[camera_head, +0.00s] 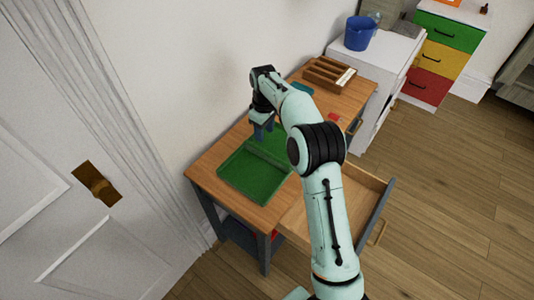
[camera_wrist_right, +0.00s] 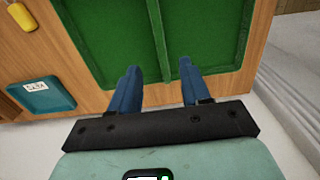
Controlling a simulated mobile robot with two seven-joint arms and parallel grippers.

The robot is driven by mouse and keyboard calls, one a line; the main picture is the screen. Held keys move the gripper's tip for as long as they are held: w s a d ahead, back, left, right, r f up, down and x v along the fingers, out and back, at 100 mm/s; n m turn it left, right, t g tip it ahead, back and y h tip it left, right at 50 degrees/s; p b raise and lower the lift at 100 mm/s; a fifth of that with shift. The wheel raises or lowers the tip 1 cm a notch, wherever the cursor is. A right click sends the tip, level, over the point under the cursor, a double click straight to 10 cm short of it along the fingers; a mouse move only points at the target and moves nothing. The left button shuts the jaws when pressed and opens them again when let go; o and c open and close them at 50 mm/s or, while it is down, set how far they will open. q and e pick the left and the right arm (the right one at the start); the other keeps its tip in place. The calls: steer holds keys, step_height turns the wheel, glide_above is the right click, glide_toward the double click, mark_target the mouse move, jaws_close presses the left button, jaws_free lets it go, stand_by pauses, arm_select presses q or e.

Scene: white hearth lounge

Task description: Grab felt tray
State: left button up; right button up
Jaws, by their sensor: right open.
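The green felt tray (camera_head: 250,176) lies flat on the wooden table, near the wall. A raised divider runs across it. My right gripper (camera_head: 263,133) is above the tray's far part, pointing down. In the right wrist view the tray (camera_wrist_right: 205,30) fills the top middle. There my right gripper (camera_wrist_right: 159,70) is open, its two blue fingers apart, with the divider between them in the picture. I cannot tell whether the fingers touch the tray. My forearm hides the tray's right side in the head view. My left gripper is not in view.
The table (camera_head: 213,178) has an open drawer (camera_head: 370,187) at its front. A wooden rack (camera_head: 328,72) and a teal dish (camera_wrist_right: 40,95) are on the tabletop. A blue bucket (camera_head: 358,36) stands on a white cabinet. The wall is close behind the table.

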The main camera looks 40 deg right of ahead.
glide_above(267, 153)
steer(key=f, duration=0.6)
steer(key=shift+w+a+f+b, duration=0.15)
steer(key=shift+a+f+b, duration=0.1)
steer(key=shift+b, duration=0.1)
steer(key=shift+w+f, duration=0.1)
steer(key=shift+f, duration=0.35)
steer(key=f, duration=0.5)
steer(key=shift+s+d, duration=0.2)
steer(key=shift+d, duration=0.05)
steer(key=shift+c, duration=0.3)
jaws_close()
